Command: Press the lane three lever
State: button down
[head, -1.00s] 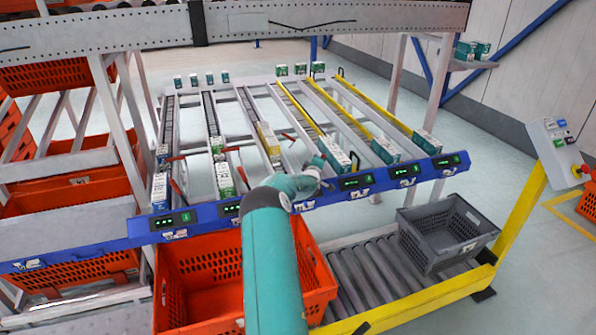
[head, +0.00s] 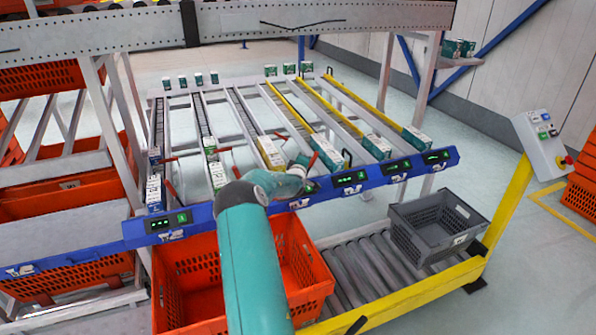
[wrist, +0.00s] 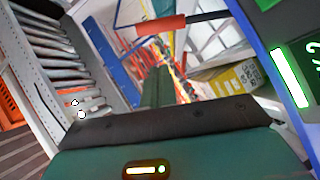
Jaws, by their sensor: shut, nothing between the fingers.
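My gripper (head: 304,165) is at the front of the sloping rack, just above the blue front rail (head: 330,185), with its tip partly hidden. A red-handled lever (head: 313,160) stands right beside it. In the wrist view a red lever grip (wrist: 160,26) on a black stem lies just beyond the fingers (wrist: 158,88), which are shut and empty. I cannot tell whether they touch. Another red lever (head: 281,137) lies behind yellow-white cartons (head: 270,152) in the third lane from the left. Lit green lane displays (head: 349,177) line the rail.
An orange tote (head: 185,290) sits below my arm, and a grey crate (head: 425,252) stands on rollers at right. Cartons (head: 376,146) stand at the lane fronts. A yellow post carries a control box (head: 541,145) at far right.

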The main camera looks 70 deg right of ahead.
jog(key=v, duration=0.8)
jog(key=shift+s+r, duration=0.2)
